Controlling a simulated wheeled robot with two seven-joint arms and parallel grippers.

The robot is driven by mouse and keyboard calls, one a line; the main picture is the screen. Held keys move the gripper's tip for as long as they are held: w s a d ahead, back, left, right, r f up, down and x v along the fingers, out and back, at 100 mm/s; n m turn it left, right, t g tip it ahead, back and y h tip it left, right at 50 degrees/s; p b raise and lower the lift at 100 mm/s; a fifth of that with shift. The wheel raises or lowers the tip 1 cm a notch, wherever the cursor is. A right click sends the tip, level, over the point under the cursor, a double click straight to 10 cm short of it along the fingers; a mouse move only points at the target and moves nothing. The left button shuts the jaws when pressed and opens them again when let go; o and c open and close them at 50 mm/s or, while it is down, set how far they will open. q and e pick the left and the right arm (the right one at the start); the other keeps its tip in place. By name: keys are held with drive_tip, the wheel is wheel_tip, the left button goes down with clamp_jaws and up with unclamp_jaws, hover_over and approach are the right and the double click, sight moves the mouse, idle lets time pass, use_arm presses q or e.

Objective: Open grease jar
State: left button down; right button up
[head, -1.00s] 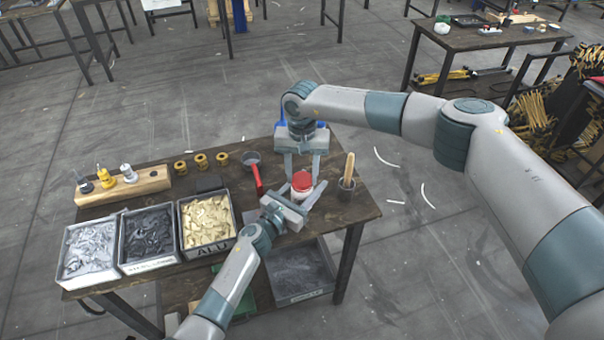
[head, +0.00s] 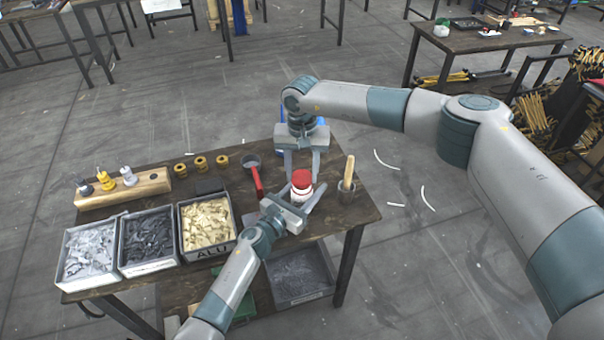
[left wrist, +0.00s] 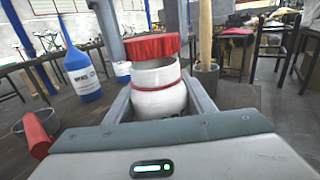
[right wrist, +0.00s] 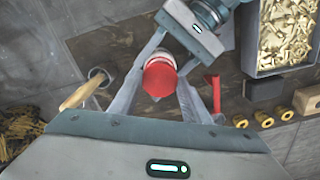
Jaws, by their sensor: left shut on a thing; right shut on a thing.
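The grease jar (head: 300,195) is white with a red lid (head: 301,178) and stands upright near the right end of the dark workbench. My left gripper (head: 300,200) is shut on the jar's white body (left wrist: 158,100) from the front. My right gripper (head: 302,176) comes down from behind and is shut on the red lid, which the right wrist view shows between its fingers (right wrist: 161,82). In the left wrist view the lid (left wrist: 153,47) sits above a white neck with a thin red band.
A cup with a wooden-handled brush (head: 347,178) stands close right of the jar. A red-handled pot (head: 252,162) is to the left, and a blue bottle (left wrist: 80,68) is behind. Bins of parts, including brass-coloured ones (head: 208,225), fill the left front.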

sight(295, 200)
drive_tip(key=shift+r, duration=0.3)
drive_tip(key=shift+r, duration=1.9)
use_arm(q)
drive_tip(key=c, duration=0.7)
unclamp_jaws()
drive_tip(key=shift+c, duration=0.2)
drive_tip(key=shift+b+v, duration=0.45)
drive_tip(key=shift+v, duration=3.3)
use_arm(e)
drive_tip(key=shift+f, duration=0.5)
